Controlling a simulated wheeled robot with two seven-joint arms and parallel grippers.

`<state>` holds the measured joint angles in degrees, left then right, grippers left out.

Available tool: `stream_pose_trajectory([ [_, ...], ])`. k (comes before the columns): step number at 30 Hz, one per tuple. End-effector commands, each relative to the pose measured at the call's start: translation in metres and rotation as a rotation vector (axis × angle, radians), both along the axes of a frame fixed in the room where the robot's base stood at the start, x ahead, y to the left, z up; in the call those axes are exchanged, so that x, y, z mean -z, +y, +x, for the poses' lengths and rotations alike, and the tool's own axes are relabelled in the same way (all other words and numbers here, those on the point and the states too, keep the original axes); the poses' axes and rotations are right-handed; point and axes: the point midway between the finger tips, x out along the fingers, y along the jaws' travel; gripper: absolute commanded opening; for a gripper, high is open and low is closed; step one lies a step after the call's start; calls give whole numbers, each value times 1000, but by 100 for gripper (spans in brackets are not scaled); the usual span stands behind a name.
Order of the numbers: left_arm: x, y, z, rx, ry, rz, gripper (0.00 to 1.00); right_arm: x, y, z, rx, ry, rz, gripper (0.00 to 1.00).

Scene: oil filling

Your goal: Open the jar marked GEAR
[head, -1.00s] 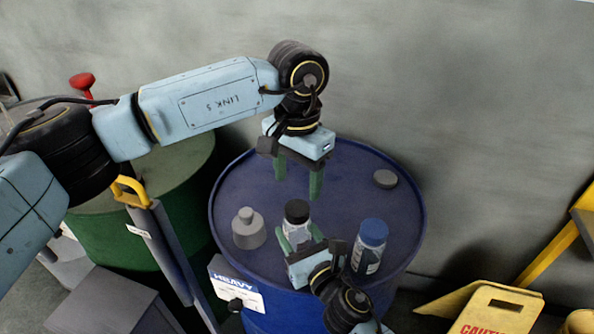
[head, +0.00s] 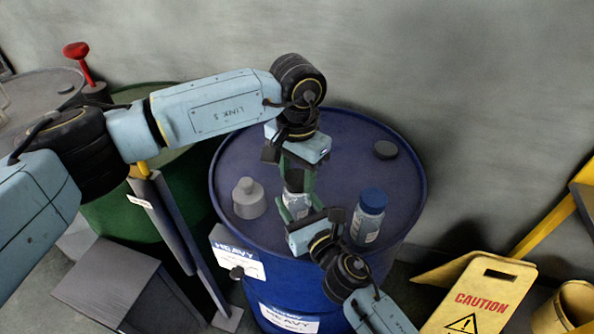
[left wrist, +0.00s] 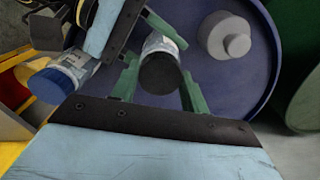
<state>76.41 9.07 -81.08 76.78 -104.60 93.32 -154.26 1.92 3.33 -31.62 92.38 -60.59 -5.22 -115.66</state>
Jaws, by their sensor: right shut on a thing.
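A jar with a black lid (left wrist: 160,72) stands on the blue drum (head: 350,140). Its pale body (head: 296,204) shows in the head view, but I cannot read its label. My right gripper (head: 299,212) is shut on the jar's body from the front right. My left gripper (head: 297,178) points down over the jar, with its green fingers on either side of the lid. In the left wrist view these fingers look open, with small gaps beside the lid. A second jar with a blue lid (head: 369,215) stands to the right, its label unreadable.
A yellow caution sign (head: 485,295) stands at the lower right. A green drum (head: 125,215) stands left.

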Motion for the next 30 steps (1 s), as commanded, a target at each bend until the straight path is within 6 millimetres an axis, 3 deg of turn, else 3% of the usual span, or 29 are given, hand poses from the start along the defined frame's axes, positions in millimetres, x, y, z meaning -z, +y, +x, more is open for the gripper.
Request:
stream_pose_trajectory([
  [1,0,0,0,0,0,0,36,0,0,0,0,0,0,0],
  [6,0,0,0,0,0,0,16,0,0,0,0,0,0,0],
  [16,0,0,0,-75,-1,1,15,0,0,0,0,0,0,0],
  [30,-1,0,0,-940,-1,0,15,0,0,0,0,1,0,0],
])
